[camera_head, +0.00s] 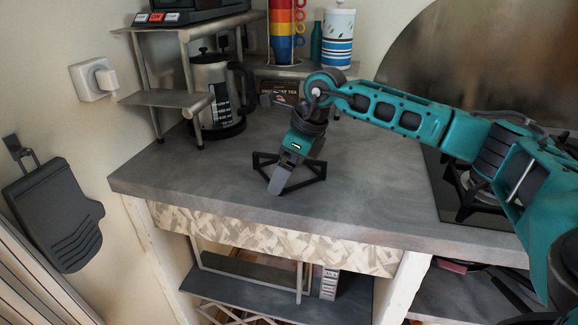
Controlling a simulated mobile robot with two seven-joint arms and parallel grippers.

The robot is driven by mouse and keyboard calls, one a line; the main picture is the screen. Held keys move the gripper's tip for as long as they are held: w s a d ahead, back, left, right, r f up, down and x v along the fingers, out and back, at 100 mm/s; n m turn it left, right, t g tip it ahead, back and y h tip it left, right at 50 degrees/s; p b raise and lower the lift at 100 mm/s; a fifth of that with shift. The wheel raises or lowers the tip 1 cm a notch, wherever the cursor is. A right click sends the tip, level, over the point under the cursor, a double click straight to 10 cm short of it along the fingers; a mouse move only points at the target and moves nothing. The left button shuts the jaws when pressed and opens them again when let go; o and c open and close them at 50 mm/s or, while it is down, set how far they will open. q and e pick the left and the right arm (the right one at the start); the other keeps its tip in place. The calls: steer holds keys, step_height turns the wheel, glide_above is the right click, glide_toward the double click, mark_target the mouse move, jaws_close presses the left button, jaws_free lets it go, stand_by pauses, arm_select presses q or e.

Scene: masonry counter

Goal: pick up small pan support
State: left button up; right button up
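The small pan support (318,170) is a black, open metal frame lying flat on the grey counter, near its front edge. My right gripper (277,181) points down over the support, with its grey finger at the frame's front left part. The gripper hides part of the support's middle. Only one broad finger face shows, so I cannot tell whether the fingers are apart or closed on the frame. My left gripper is not in view.
A coffee maker (213,85) stands behind left beside a small shelf (167,98). A striped canister (338,40) and stacked coloured cups (281,22) are at the back. A hob (447,190) lies at the right. The counter's left front is clear.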

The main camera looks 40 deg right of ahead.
steer(key=shift+w+a+f, duration=0.2)
steer(key=shift+f, duration=0.45)
steer(key=shift+c, duration=0.4)
steer(key=c, duration=1.2)
steer(key=shift+r, duration=0.1)
steer(key=shift+c, duration=1.1)
